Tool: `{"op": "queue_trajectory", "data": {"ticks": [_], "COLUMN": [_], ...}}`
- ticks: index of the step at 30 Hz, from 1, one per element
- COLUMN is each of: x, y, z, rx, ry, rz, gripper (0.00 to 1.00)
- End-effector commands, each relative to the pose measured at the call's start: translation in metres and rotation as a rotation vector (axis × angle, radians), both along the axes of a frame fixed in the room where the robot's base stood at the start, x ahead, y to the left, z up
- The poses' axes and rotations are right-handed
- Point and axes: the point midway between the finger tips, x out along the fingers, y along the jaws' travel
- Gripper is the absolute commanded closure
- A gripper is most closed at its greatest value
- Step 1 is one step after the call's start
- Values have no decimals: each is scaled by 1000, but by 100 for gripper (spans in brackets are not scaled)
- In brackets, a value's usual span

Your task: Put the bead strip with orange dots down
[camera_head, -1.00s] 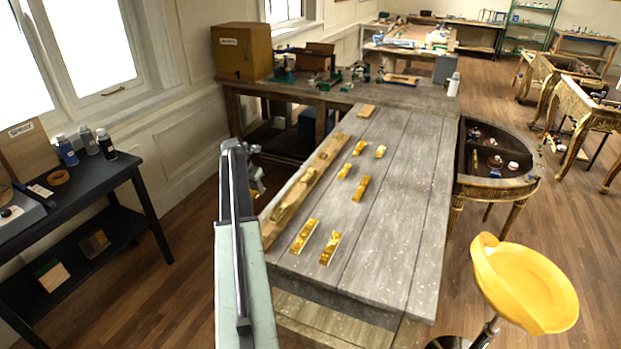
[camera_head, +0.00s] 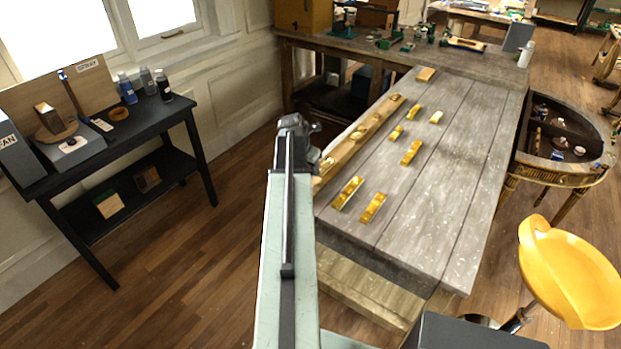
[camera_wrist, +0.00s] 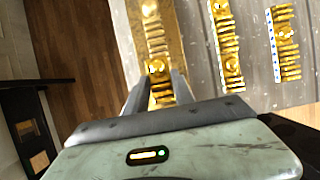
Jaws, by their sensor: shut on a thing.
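My gripper (camera_wrist: 158,90) is shut on a gold bead strip (camera_wrist: 162,97), which shows between the fingers in the wrist view. An orange-red ringed spot shows on the held strip; its other dots are too small to tell. Beneath or just beyond it lies the long wooden plank (camera_wrist: 171,27); I cannot tell whether the strip touches it. In the head view my gripper (camera_head: 300,135) is at the left edge of the grey table (camera_head: 440,190), beside the plank (camera_head: 368,125), and the held strip is not clear there.
Several gold strips lie on the table, among them one at the near left (camera_head: 347,192) and one beside it (camera_head: 373,207). In the wrist view one strip (camera_wrist: 286,45) has blue dots along its edge. A dark shelf (camera_head: 125,135) stands left; a yellow stool (camera_head: 565,270) stands right.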

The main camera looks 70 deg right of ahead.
Motion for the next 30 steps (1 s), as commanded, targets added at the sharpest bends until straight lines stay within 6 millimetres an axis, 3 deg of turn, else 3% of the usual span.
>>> {"op": "queue_trajectory", "data": {"ticks": [1, 6, 18, 19, 21, 30], "x": [-4, -2, -3, -3, -3, -3], "y": [7, 4, 3, 3, 3, 3], "z": [-4, -39, -40, -39, -39, -38], "rx": [0, 0, 0, 0, 0, 0], "ry": [0, 0, 1, 1, 0, 0], "rz": [-1, -1, -1, -1, -2, -2], "gripper": [100, 100, 100, 64, 48, 48]}}
